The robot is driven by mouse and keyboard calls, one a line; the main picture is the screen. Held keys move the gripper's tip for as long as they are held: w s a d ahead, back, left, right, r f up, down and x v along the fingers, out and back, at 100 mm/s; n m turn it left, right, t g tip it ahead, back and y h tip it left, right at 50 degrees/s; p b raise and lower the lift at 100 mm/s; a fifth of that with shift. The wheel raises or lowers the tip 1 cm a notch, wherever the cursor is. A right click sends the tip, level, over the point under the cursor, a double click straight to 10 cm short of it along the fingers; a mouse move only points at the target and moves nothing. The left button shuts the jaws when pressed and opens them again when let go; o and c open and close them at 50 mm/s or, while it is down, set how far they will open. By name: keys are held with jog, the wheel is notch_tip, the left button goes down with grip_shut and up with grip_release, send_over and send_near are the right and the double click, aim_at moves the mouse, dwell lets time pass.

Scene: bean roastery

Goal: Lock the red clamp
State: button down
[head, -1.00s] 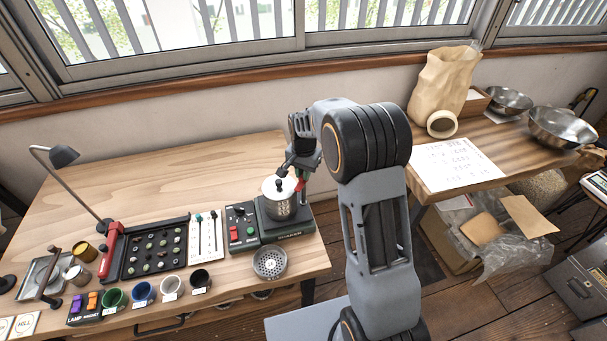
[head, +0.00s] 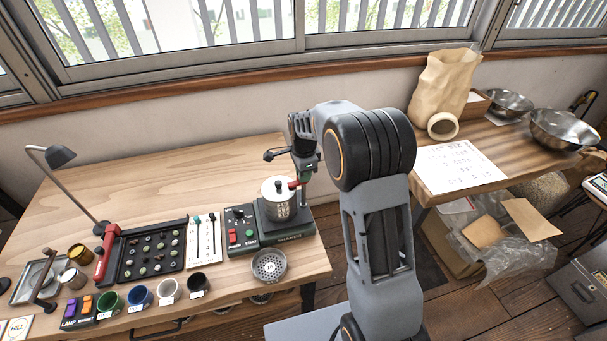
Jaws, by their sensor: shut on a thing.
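The red clamp (head: 293,184) is a small red lever at the right of the lidded metal canister (head: 280,205). It lies nearly flat, its end reaching toward the lid. The canister stands upright on the dark green shaker (head: 287,237). My gripper (head: 303,179) points down at the canister's right side, at the clamp's outer end, and is shut on the clamp. The fingertips are small here and partly hidden, so the exact grip is unclear.
A control box (head: 240,232) with red and green buttons adjoins the shaker. A perforated metal dish (head: 269,265) sits in front. The bean tray (head: 122,262), cups and lamp (head: 60,157) stand left. The table's back is clear.

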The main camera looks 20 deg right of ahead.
jog(key=shift+m, duration=0.5)
jog(key=c, duration=1.1)
grip_release()
jog(key=shift+r, duration=0.15)
notch_tip(320, 180, up, 14)
jog(key=shift+f+b, duration=0.2)
jog(key=shift+b, duration=0.15)
jog(key=s+f+n+t, duration=0.1)
jog(key=s+n, duration=0.5)
jog(key=s, duration=0.1)
jog(key=s+f+n+t, duration=0.1)
jog(key=s+n, duration=0.5)
jog(key=s, duration=0.2)
jog(key=s+f+n+t, duration=0.1)
jog(key=s+n+t, duration=0.1)
jog(key=s+n, duration=0.4)
jog(key=shift+s+d, duration=0.1)
jog(key=shift+s, duration=1.05)
